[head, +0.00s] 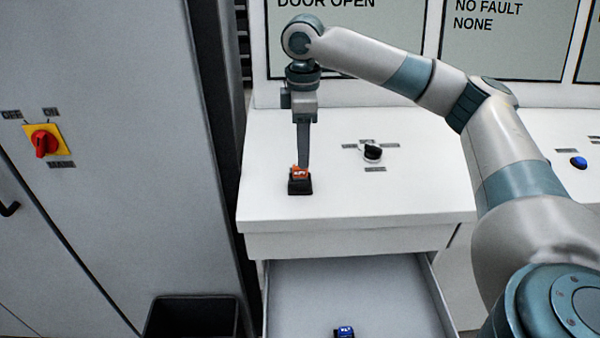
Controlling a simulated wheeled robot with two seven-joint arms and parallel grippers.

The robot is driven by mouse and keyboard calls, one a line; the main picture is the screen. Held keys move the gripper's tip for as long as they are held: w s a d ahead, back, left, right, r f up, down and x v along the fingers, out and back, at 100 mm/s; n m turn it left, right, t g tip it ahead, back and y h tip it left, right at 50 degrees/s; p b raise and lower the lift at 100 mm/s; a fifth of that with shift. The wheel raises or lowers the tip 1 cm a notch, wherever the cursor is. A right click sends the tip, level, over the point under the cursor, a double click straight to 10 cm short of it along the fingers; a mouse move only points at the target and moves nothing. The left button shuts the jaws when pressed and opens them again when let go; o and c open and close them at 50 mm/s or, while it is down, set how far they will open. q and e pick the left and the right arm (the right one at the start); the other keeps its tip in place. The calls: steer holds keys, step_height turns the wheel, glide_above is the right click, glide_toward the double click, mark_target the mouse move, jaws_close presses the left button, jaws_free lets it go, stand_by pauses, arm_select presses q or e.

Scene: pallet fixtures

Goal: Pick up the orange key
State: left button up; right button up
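The orange key (300,172) sits at the top of a small black holder (300,187) on the white console top, near its front left. It has small white lettering on it. My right gripper (303,166) points straight down with its fingertips at the orange key, just behind or touching its top. The fingers line up as one dark strip, so I cannot tell whether they are apart or shut on the key. My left gripper is not in view.
A black selector knob (372,152) stands right of the key on the console (420,190). Below, an open drawer (390,290) holds a blue tagged item (345,332). A grey cabinet with a red-yellow switch (43,141) stands left. A blue button (578,162) is far right.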

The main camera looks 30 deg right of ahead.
mark_target(299, 174)
steer(key=shift+a+f+p, duration=0.1)
steer(key=shift+f+p, duration=0.4)
steer(key=shift+f, duration=1.25)
jaws_close()
